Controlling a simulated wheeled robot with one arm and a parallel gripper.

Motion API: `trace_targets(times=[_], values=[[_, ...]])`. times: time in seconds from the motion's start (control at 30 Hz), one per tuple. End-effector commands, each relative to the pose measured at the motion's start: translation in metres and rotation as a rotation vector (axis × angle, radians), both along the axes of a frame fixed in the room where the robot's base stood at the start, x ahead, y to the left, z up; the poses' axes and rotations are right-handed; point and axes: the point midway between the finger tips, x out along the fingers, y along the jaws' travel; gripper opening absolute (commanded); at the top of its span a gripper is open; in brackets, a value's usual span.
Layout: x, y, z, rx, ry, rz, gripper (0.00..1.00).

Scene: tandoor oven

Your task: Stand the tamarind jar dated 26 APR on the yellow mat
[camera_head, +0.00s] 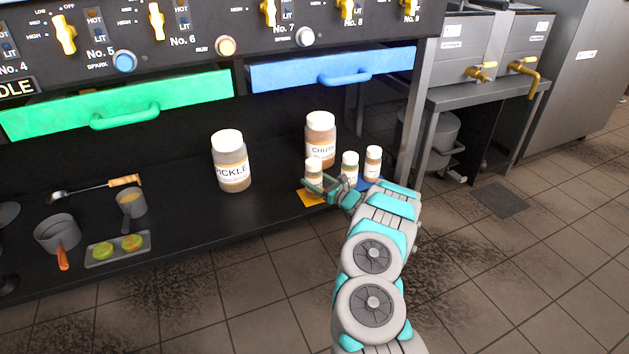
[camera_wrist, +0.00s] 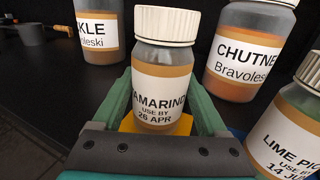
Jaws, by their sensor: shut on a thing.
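The tamarind jar (camera_wrist: 160,85) has a white lid and a label reading USE BY 26 APR in the wrist view. In the head view the jar (camera_head: 313,172) stands upright at the left of the small jars. My gripper (camera_head: 325,190) is shut on it, with one finger on each side in the wrist view (camera_wrist: 160,118). The yellow mat (camera_head: 312,198) lies under the jar, and part of it shows below the jar in the wrist view (camera_wrist: 128,122). I cannot tell whether the jar's base touches the mat.
A large chutney jar (camera_head: 320,140) stands behind. A lime pickle jar (camera_wrist: 288,135) and another small jar (camera_head: 373,163) stand to the right, near a blue mat (camera_head: 366,185). A large pickle jar (camera_head: 230,163) stands left. Pans and a tray (camera_head: 117,250) lie farther left.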

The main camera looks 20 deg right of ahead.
Motion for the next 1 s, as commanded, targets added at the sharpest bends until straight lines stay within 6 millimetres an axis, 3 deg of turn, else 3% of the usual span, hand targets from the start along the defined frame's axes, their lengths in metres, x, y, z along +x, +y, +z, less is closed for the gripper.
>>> trace_targets(times=[0.63,0.67,0.87,1.0], values=[[0.0,0.001,-0.013,0.0,-0.001,0.001,0.0],[0.0,0.001,-0.012,0.0,-0.001,0.0,0.78],[0.0,0.0,-0.012,0.0,-0.001,0.0,1.0],[0.0,0.0,-0.013,0.0,0.0,0.0,1.0]])
